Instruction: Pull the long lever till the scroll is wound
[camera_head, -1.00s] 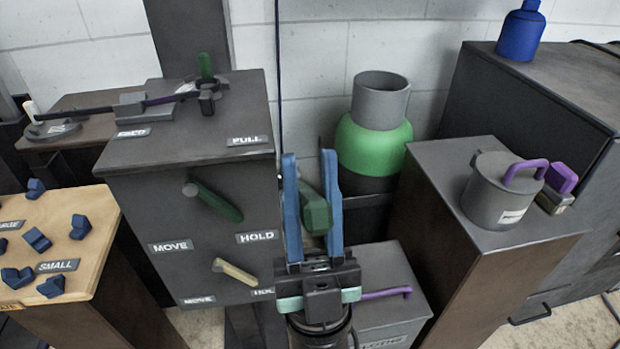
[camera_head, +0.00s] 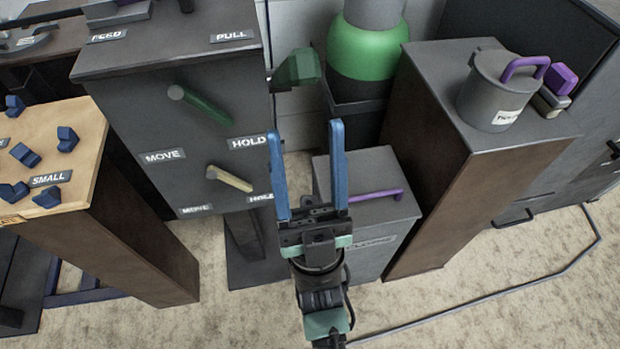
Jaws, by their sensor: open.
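A dark box (camera_head: 150,135) at left carries two levers on its front. The upper lever is dark green (camera_head: 205,107) and longer, slanting down to the right toward the HOLD label (camera_head: 248,142). The lower one is a shorter beige lever (camera_head: 230,179). A green angular block (camera_head: 297,70) shows by the box's upper right side; its mounting is unclear. My gripper (camera_head: 305,128) is open and empty, with blue fingers pointing up the picture. In the picture it is right of both levers and below the green block. I cannot make out the scroll.
A grey bin (camera_head: 385,165) with a purple handle (camera_head: 372,195) stands just right of my gripper. A pedestal (camera_head: 440,150) with a lidded pot (camera_head: 495,95) stands further right. A wooden-topped stand (camera_head: 85,135) with blue pieces is at left. Bare floor (camera_head: 470,290) lies at lower right.

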